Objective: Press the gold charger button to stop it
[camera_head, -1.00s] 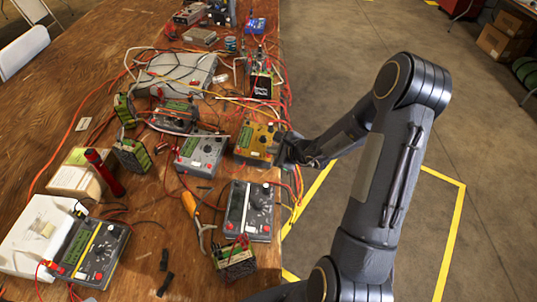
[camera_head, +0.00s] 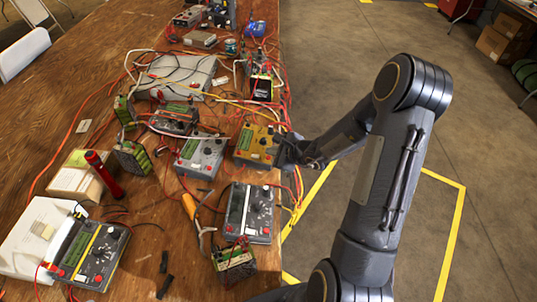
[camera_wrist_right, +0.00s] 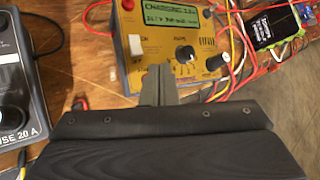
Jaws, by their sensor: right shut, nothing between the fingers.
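The gold charger (camera_head: 257,146) sits near the right edge of the wooden table. In the right wrist view, the gold charger (camera_wrist_right: 160,62) shows a lit green screen with "CHARGING" on it, a black knob, red terminals and a small pale button (camera_wrist_right: 135,45) at its left. My right gripper (camera_wrist_right: 158,82) is shut and empty, with its fingertips at the charger's near edge, below the button and knob. I cannot tell whether they touch it. In the head view my right gripper (camera_head: 284,152) is at the charger's right side, partly hidden by its own arm. My left gripper is not in view.
A grey charger (camera_head: 201,155) stands left of the gold one, and another grey meter (camera_head: 250,212) stands in front. Red and yellow wires run along the table's right edge.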

